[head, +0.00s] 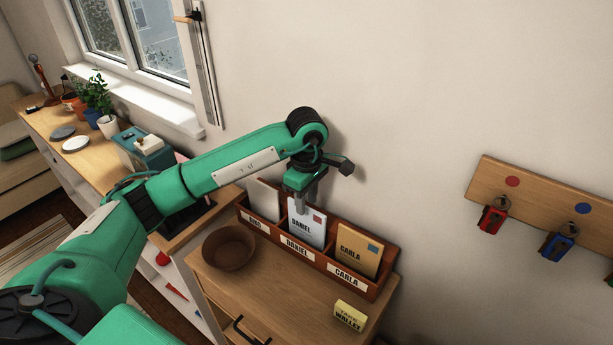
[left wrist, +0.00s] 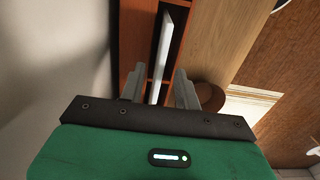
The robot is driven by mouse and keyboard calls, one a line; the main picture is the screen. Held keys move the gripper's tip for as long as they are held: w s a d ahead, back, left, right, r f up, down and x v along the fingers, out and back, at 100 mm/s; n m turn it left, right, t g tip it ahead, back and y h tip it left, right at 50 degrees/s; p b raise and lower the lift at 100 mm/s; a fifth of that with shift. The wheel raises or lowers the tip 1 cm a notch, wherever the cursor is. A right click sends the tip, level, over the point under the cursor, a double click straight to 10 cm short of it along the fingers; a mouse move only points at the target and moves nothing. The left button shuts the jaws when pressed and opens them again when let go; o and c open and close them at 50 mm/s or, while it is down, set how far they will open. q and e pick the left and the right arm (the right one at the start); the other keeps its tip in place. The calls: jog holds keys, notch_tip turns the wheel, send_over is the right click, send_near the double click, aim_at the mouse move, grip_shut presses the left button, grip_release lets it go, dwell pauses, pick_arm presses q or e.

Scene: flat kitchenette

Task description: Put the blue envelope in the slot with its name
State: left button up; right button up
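A pale bluish-white envelope (head: 306,226) marked DANIEL stands in the middle slot of the red-brown sorter (head: 352,283), above the label DANIEL (head: 297,248). My left gripper (head: 299,207) points down at the envelope's top edge. In the left wrist view, its fingers (left wrist: 158,90) are apart, one on each side of the envelope (left wrist: 164,58), with gaps showing. A tan envelope (head: 356,251) marked CARLA stands in the CARLA slot. A whitish envelope (head: 264,198) stands in the left slot, whose label is too small to read surely. My right gripper is out of view.
The sorter stands on a wooden cabinet (head: 290,300) against the wall. A brown bowl (head: 229,249) is in front of it at left, and a yellow wallet block (head: 349,316) at right. The cabinet top's front middle is clear.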

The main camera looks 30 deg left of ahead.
pick_arm(q)
notch_tip(320, 180, up, 12)
jog(key=b, duration=0.1)
jog(key=shift+b, duration=0.4)
dwell(0.5)
